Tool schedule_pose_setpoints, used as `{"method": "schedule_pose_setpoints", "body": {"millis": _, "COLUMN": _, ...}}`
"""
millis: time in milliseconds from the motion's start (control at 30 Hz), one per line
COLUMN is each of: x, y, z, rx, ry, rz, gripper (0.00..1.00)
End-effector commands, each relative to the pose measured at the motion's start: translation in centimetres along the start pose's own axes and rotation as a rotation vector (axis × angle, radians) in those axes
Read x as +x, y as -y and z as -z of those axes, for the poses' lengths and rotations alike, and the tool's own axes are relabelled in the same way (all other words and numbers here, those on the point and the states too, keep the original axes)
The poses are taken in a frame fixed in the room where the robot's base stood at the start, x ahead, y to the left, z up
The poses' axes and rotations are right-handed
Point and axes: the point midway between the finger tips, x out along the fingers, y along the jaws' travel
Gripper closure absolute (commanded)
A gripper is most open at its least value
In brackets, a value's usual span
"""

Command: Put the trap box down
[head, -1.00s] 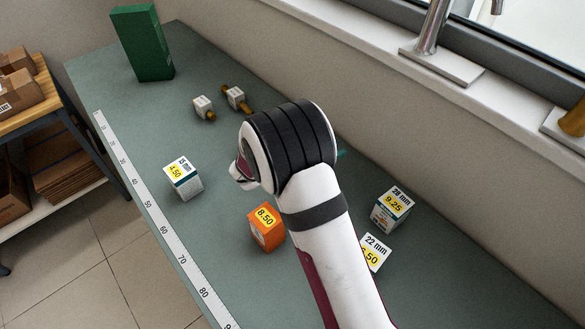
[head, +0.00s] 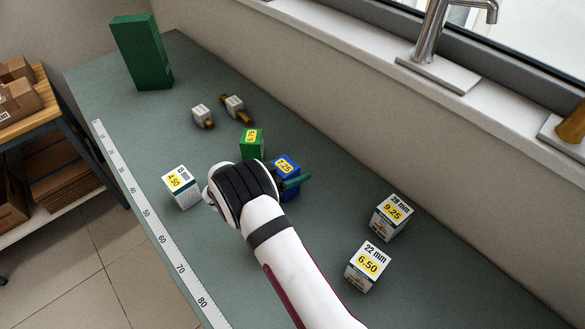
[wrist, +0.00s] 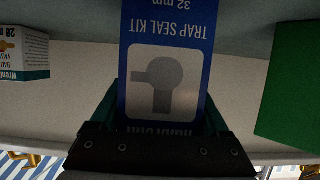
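The trap box is a blue carton (head: 287,167) with a yellow 7.25 label, in the middle of the bench in the head view. In the wrist view its face (wrist: 168,60) reads "TRAP SEAL KIT 32 mm", upside down. My gripper (wrist: 166,118) has its teal fingers against both sides of it and is shut on it. In the head view my gripper (head: 284,182) is mostly behind my arm, with one teal finger showing at the box's right. The box looks upright. Its base is hidden, so I cannot tell whether it touches the bench.
A small green box (head: 252,143) stands just behind the blue one. A white 4.50 box (head: 181,187) is to the left. A 28 mm box (head: 391,217) and a 22 mm box (head: 367,266) stand right. Valves (head: 235,106) and a tall green carton (head: 142,52) are farther back. The bench (head: 345,190) is bare between blue and 28 mm boxes.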

Motion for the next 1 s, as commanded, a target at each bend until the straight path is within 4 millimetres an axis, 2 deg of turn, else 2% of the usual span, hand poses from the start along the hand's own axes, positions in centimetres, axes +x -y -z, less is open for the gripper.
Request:
{"method": "schedule_pose_setpoints", "body": {"millis": 33, "x": 0.0, "y": 0.0, "z": 0.0, "rx": 0.000, "ry": 0.000, "rz": 0.000, "gripper": 0.10}}
{"method": "schedule_pose_setpoints", "body": {"millis": 100, "x": 0.0, "y": 0.0, "z": 0.0, "rx": 0.000, "ry": 0.000, "rz": 0.000, "gripper": 0.00}}
{"method": "schedule_pose_setpoints", "body": {"millis": 367, "x": -0.3, "y": 0.0, "z": 0.4, "rx": 0.000, "ry": 0.000, "rz": 0.000, "gripper": 0.00}}
{"method": "schedule_pose_setpoints", "body": {"millis": 467, "x": -2.3, "y": 0.1, "z": 0.3, "rx": 0.000, "ry": 0.000, "rz": 0.004, "gripper": 0.00}}
{"method": "schedule_pose_setpoints", "body": {"millis": 600, "x": -6.5, "y": 0.1, "z": 0.3, "rx": -0.001, "ry": 0.000, "rz": 0.005, "gripper": 0.00}}
{"method": "schedule_pose_setpoints", "body": {"millis": 733, "x": -9.7, "y": 0.1, "z": 0.3, "rx": 0.000, "ry": 0.000, "rz": 0.003, "gripper": 0.00}}
{"method": "schedule_pose_setpoints", "body": {"millis": 833, "x": -11.3, "y": 0.1, "z": 0.3, "rx": 0.001, "ry": 0.000, "rz": 0.002, "gripper": 0.00}}
{"method": "schedule_pose_setpoints", "body": {"millis": 1000, "x": -12.2, "y": 0.0, "z": 0.3, "rx": -0.001, "ry": 0.000, "rz": 0.000, "gripper": 0.00}}
